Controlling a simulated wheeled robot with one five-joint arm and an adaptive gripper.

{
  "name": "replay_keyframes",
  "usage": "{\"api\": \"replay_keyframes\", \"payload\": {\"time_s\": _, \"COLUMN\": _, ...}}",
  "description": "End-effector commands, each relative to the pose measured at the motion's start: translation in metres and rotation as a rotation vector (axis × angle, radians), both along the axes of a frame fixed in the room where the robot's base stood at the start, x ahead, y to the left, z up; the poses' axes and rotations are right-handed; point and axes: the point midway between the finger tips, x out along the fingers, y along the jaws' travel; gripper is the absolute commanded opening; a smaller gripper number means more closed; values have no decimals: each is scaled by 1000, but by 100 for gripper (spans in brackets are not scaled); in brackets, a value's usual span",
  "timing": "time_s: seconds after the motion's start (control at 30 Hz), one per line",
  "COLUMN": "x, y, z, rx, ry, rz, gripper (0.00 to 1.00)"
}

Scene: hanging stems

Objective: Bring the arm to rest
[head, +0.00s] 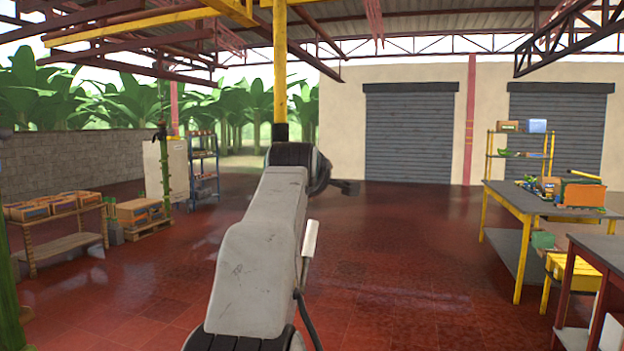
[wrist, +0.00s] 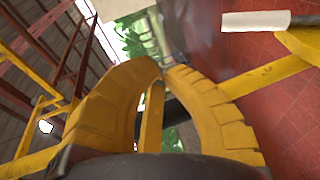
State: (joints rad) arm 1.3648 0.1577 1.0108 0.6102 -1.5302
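My arm's pale grey, scuffed link (head: 255,255) rises through the middle of the head view to a dark joint. A yellow upright section stands above that joint and runs to the top of the picture. My gripper's fingers cannot be made out in the head view. In the wrist view my gripper (wrist: 163,68) shows two curved yellow ribbed fingers whose tips meet. A gap lies between the fingers lower down, with a yellow bar and greenery visible through it. No held object shows at the tips.
A grey-topped table (head: 515,200) with crates stands at the right, beside a yellow stool (head: 575,275). A wooden rack (head: 62,243) with orange boxes and a pallet (head: 148,228) are at the left. The red floor is clear ahead toward the shutters (head: 410,135).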

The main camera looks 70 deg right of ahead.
Motion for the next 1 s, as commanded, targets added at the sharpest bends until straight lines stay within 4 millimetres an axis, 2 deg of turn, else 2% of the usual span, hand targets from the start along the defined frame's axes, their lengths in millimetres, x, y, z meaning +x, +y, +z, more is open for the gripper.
{"api": "replay_keyframes", "payload": {"time_s": 0.57, "x": 0, "y": 0, "z": 0, "rx": 5, "ry": -24, "rz": -5, "gripper": 0}}
{"api": "replay_keyframes", "payload": {"time_s": 0.67, "x": 0, "y": 0, "z": 0, "rx": 22, "ry": -98, "rz": -21, "gripper": 0}}
{"api": "replay_keyframes", "payload": {"time_s": 0.83, "x": 0, "y": 2, "z": -8, "rx": 109, "ry": -358, "rz": -85, "gripper": 0}}
{"api": "replay_keyframes", "payload": {"time_s": 0.87, "x": 0, "y": 2, "z": -10, "rx": 130, "ry": -416, "rz": -101, "gripper": 0}}
{"api": "replay_keyframes", "payload": {"time_s": 0.93, "x": 0, "y": 1, "z": -30, "rx": 213, "ry": -549, "rz": -152, "gripper": 0}}
{"api": "replay_keyframes", "payload": {"time_s": 0.97, "x": 0, "y": 1, "z": -43, "rx": 258, "ry": -602, "rz": -181, "gripper": 0}}
{"api": "replay_keyframes", "payload": {"time_s": 1.0, "x": 0, "y": 1, "z": -66, "rx": 327, "ry": -670, "rz": -227, "gripper": 0}}
